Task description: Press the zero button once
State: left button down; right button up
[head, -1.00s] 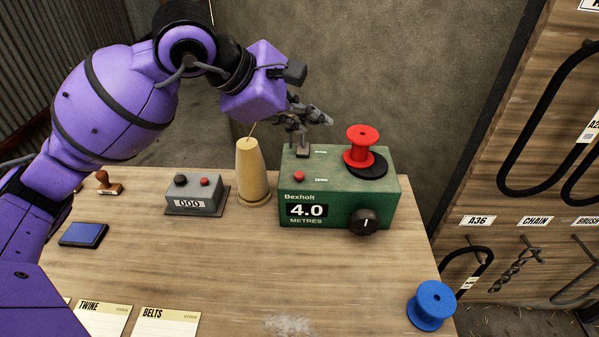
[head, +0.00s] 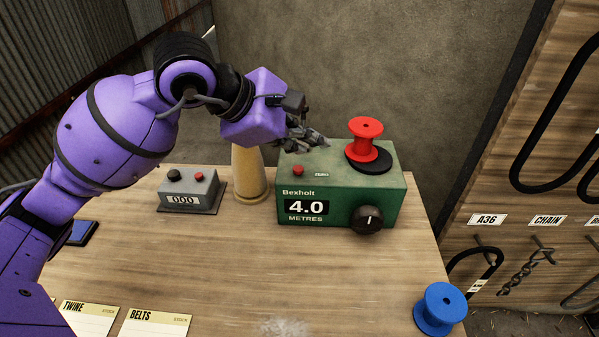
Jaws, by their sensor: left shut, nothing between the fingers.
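The green Bexholt measuring box (head: 343,207) stands on the bench and its display reads 4.0 metres. The red zero button (head: 298,170) is on its top at the left, with a small label beside it. A red spool (head: 365,138) sits on the black disc at the top right of the box. My left gripper (head: 322,143) is shut and empty, above the back left of the box, up and to the right of the zero button and apart from it. My right gripper is not in view.
A grey counter (head: 188,191) reading 000, with a black and a red button, stands left of the box. A cream cone (head: 249,175) stands between them, partly behind my gripper. A black knob (head: 368,219) is on the box front. A blue spool (head: 440,308) is at the front right.

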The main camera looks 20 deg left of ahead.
aim_at(298, 169)
pick_arm(q)
notch_tip(298, 169, down, 2)
jog(key=shift+f+b, duration=0.15)
jog(key=shift+b, duration=0.35)
jog(key=shift+f, duration=0.1)
dwell(0.4)
dwell(0.4)
jog(key=shift+f, duration=0.15)
jog(key=shift+f+b, duration=0.25)
jog(key=shift+b, duration=0.25)
